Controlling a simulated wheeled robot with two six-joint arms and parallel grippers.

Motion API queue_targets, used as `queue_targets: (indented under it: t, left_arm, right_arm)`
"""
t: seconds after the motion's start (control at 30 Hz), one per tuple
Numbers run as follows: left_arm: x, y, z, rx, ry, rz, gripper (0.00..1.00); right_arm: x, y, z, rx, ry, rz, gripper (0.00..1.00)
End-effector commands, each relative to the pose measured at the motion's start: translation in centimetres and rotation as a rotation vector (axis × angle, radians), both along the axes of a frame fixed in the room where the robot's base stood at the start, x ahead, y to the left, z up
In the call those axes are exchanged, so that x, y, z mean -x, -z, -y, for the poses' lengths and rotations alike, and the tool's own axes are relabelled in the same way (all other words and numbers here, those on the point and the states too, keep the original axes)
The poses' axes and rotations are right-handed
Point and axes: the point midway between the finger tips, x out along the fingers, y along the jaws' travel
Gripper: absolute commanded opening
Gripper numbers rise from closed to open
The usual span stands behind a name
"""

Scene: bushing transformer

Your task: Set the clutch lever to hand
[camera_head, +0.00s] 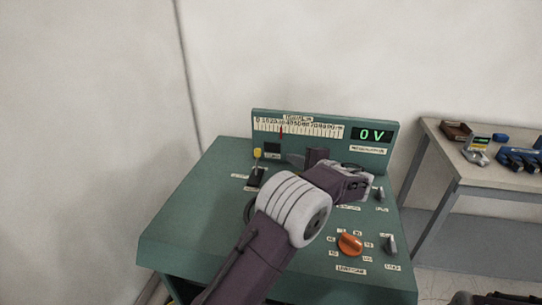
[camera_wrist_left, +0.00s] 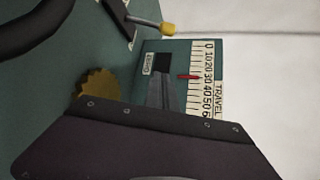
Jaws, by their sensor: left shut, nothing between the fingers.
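The lever with a yellow knob (camera_head: 257,154) rises from a dark slotted base (camera_head: 256,177) at the left of the green console; its label is too small to read. Its rod and yellow knob (camera_wrist_left: 168,29) show at the top of the left wrist view. My left gripper (camera_head: 294,159) is shut and empty, right of the lever and in front of the upright scale panel. Its closed fingers (camera_wrist_left: 160,82) point toward the lever side, apart from the knob.
The scale panel (camera_head: 330,128) carries a red pointer and a green "0 V" display (camera_head: 372,134). An orange knob (camera_head: 349,243) and grey knobs sit at the console's right. A gold toothed wheel (camera_wrist_left: 98,90) lies beside my fingers. A side table (camera_head: 440,147) holds tools.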

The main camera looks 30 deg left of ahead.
Motion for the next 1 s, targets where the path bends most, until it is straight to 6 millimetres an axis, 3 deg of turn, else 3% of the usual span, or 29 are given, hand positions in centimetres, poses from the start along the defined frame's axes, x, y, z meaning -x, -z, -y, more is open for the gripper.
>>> queue_targets:
  t: [0.33,0.77,1.0]
  left_arm:
    - [-0.4,0.2,-1.0,0.0,-0.003,0.0,0.0]
    - [-4.8,2.6,-8.5,0.001,-0.005,-0.001,0.0]
    - [-1.9,1.4,-9.3,0.001,-0.002,0.0,0.0]
  right_arm:
    - [0.0,-0.1,0.0,0.0,0.0,0.0,0.0]
    - [0.0,-0.9,0.0,0.0,0.0,0.0,0.0]
    - [0.0,-0.8,0.0,0.0,0.0,0.0,0.0]
